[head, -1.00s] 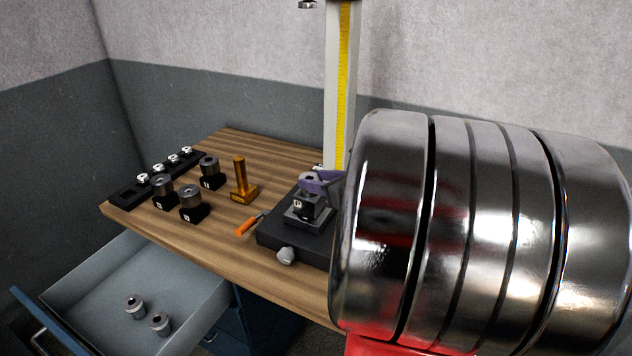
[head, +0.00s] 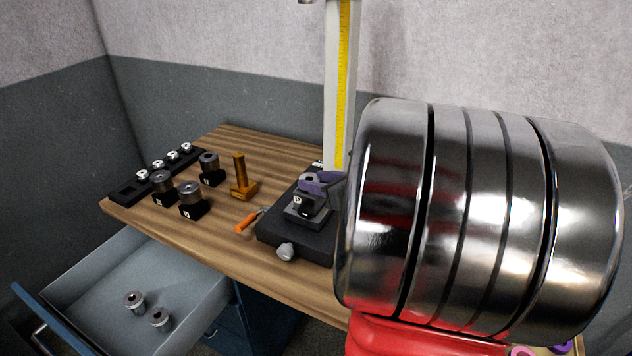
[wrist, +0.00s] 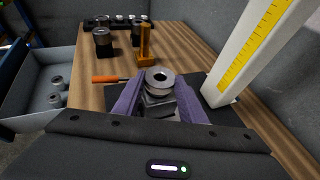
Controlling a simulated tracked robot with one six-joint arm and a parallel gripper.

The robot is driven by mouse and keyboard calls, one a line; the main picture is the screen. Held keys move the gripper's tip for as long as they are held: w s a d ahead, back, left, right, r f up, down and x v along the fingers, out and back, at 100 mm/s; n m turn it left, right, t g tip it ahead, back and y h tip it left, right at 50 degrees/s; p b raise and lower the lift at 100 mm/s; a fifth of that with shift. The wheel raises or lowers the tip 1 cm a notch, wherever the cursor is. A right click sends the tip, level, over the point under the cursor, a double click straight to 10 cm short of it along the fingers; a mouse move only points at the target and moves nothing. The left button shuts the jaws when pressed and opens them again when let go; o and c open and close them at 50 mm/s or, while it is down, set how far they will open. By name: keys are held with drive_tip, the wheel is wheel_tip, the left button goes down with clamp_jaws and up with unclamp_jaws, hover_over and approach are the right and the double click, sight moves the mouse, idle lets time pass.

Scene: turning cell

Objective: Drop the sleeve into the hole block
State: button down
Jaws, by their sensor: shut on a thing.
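My gripper (wrist: 158,101) has purple fingers that are shut on a grey sleeve (wrist: 158,77), a short ring with a round hole in its top. The hole block (head: 308,207), dark with a pale mark on its front, stands on a black base plate. In the head view my gripper (head: 318,184) and the sleeve (head: 311,178) are right over the block. The sleeve appears upright. The block's hole is hidden under the sleeve and fingers, so I cannot tell whether the sleeve's lower end is in it.
A white column with a yellow scale (head: 343,90) rises close behind the base plate (head: 272,234). An orange-handled tool (head: 246,222) and a brass stand (head: 242,182) are to the left. Several sleeves on black blocks (head: 190,198) stand further left. An open drawer (head: 95,285) holds two sleeves.

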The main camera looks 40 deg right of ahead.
drive_tip(key=shift+f, duration=0.35)
idle(0.3)
drive_tip(key=c, duration=1)
unclamp_jaws()
drive_tip(key=shift+c, duration=0.2)
drive_tip(key=shift+f, duration=0.1)
drive_tip(key=shift+s, duration=0.1)
drive_tip(key=v, duration=1.3)
drive_tip(key=shift+s+r, duration=0.25)
drive_tip(key=shift+s, duration=0.05)
